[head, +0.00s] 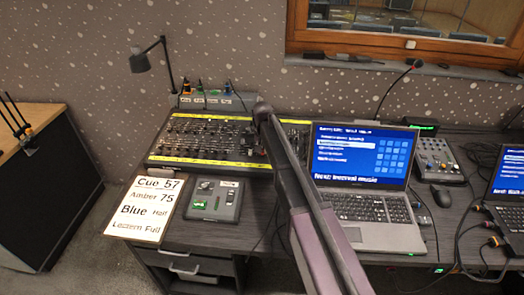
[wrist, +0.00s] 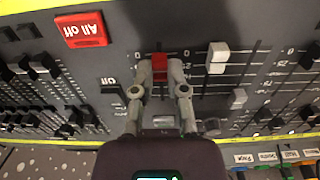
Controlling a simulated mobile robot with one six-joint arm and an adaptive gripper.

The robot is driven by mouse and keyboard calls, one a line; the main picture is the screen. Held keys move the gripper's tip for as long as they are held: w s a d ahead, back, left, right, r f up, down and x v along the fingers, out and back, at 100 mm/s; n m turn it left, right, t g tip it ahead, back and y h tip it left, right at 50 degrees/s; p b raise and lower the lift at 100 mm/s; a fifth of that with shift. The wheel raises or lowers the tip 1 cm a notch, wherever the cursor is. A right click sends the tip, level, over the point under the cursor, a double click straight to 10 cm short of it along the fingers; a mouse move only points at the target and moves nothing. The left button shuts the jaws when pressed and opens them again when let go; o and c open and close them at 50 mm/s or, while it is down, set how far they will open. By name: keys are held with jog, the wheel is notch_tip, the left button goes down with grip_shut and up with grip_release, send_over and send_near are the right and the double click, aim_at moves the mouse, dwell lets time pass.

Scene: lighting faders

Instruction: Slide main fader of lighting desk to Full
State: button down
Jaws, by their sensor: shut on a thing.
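The lighting desk (head: 165,160) is a wide dark console with yellow strips and rows of faders, and it fills most of the wrist view, where its lettering is upside down. A red fader cap (wrist: 160,64) sits between my gripper's fingertips, which press on it from both sides. My gripper (wrist: 160,72) is shut on this cap; I cannot read a label naming it as the main fader. The cap sits near the upper end of the visible slot in the wrist view. In the head view my gripper (head: 263,118) reaches over the desk and hides that fader.
White fader caps (wrist: 217,57) stand close right of my gripper in the wrist view. A red "All off" button (wrist: 82,30) is to the left. A laptop (head: 360,165) stands right of my arm, and a cue sheet (head: 145,207) lies front left.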

jog(key=shift+w+d+r, duration=0.1)
jog(key=shift+w, duration=1.25)
jog(key=shift+w+r, duration=0.1)
jog(key=shift+w, duration=1.2)
jog(key=c, duration=0.9)
grip_release()
jog(key=shift+r+p, duration=0.1)
jog(key=shift+p, duration=0.25)
jog(key=shift+r+p, duration=1.15)
jog(key=shift+r, duration=0.05)
notch_tip(320, 180, up, 7)
jog(key=p, duration=0.7)
